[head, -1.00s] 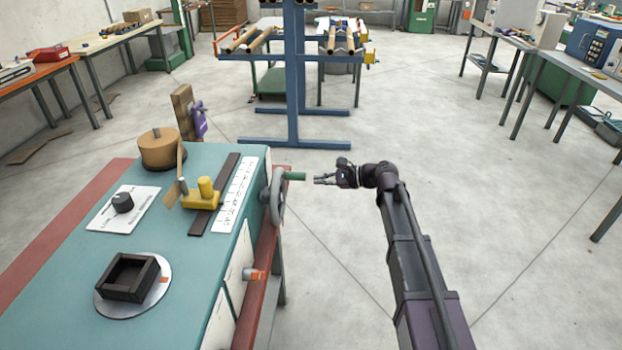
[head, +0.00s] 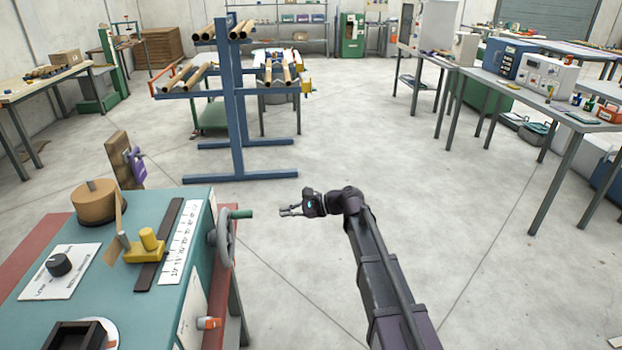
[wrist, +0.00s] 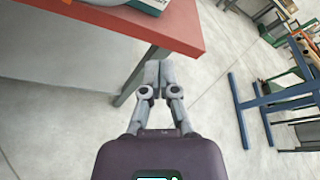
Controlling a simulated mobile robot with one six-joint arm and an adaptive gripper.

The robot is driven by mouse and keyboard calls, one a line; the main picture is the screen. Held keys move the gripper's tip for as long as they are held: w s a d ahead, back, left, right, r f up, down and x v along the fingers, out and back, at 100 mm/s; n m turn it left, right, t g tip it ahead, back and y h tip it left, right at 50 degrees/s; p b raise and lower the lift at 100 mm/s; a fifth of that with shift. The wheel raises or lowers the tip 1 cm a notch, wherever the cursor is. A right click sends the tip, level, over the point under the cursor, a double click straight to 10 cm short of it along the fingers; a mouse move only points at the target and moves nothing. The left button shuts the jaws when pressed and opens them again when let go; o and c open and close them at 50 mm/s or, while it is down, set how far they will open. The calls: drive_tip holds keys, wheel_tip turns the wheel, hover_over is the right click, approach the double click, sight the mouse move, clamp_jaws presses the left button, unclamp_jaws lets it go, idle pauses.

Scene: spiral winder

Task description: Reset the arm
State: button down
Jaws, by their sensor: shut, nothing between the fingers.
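My gripper (head: 291,211) is at the end of my arm, which reaches forward over the open floor in the head view. It is to the right of the winder's handwheel (head: 224,238) and its green handle (head: 241,214), apart from both. In the wrist view the fingers of my gripper (wrist: 151,74) are together with nothing between them. The red edge (wrist: 165,27) of a bench shows beyond them.
The teal winder bench (head: 150,315) fills the lower left, with a yellow slider (head: 146,246) and brown spool (head: 97,202). A blue rack (head: 237,120) with tubes stands ahead. A grey table (head: 560,92) is at right. Floor around my arm is clear.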

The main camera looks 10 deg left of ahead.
drive_tip(key=shift+d, duration=0.1)
drive_tip(key=s+d+f+n+t+h, duration=0.1)
drive_tip(key=s+d+f+n+h, duration=0.3)
drive_tip(key=d, duration=0.9)
drive_tip(key=s+d+f+n+h, duration=0.3)
drive_tip(key=s+d+f+h, duration=0.3)
drive_tip(key=d, duration=0.6)
drive_tip(key=s+d+f+n+t+h, duration=0.1)
drive_tip(key=s+d+f+n+h, duration=0.4)
drive_tip(key=d, duration=0.8)
wheel_tip(320, 180, up, 17)
drive_tip(key=s+m+p, duration=0.1)
drive_tip(key=m+p, duration=0.1)
drive_tip(key=p, duration=1.3)
drive_tip(key=shift+s+d+f, duration=0.15)
drive_tip(key=shift+d+f, duration=0.05)
drive_tip(key=shift+d, duration=0.2)
